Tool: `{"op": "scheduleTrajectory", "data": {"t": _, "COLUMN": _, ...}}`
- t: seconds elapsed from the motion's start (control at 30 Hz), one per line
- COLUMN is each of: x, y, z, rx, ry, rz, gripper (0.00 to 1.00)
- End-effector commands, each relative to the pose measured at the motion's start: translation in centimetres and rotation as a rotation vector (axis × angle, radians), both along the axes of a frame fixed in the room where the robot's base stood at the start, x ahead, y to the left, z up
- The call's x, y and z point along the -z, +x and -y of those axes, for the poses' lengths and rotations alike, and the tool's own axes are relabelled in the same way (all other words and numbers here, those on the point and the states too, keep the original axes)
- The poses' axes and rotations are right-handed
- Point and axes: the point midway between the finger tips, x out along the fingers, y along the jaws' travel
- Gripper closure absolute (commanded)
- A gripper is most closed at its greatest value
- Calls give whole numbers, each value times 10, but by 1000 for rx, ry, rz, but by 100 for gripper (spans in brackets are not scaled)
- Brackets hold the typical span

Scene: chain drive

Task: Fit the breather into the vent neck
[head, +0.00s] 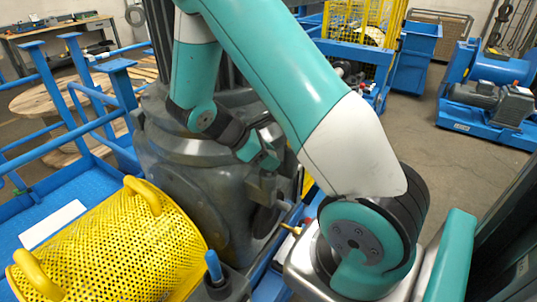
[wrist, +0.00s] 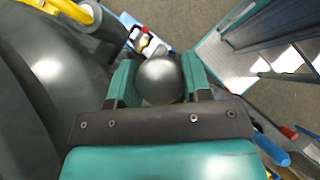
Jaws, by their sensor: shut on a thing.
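My gripper (head: 260,158) is beside the large dark grey gear housing (head: 190,165) in the head view. In the wrist view its two teal fingers are shut on a dark grey, round-topped thing (wrist: 160,80), which I take to be the breather. Only its smooth dome shows there; its lower end is hidden. In the head view the breather is largely hidden by the fingers and hard to tell from the grey metal behind. I cannot pick out the vent neck for certain in either view. The housing's curved side also fills the left of the wrist view (wrist: 50,90).
A yellow perforated guard (head: 120,245) with handles lies at the lower left on blue decking. A blue rod (head: 213,266) stands upright in front of the housing. Blue railings (head: 100,95) run at the left. A blue motor stand (head: 490,95) is far right; floor between is open.

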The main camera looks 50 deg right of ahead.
Motion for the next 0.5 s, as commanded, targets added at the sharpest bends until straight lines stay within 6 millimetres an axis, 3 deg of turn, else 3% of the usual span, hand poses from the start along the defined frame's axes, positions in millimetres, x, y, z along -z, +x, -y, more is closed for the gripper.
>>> {"op": "scheduleTrajectory", "data": {"t": 0.5, "x": 14, "y": 0, "z": 0, "rx": 0, "ry": 0, "rz": 0, "gripper": 80}}
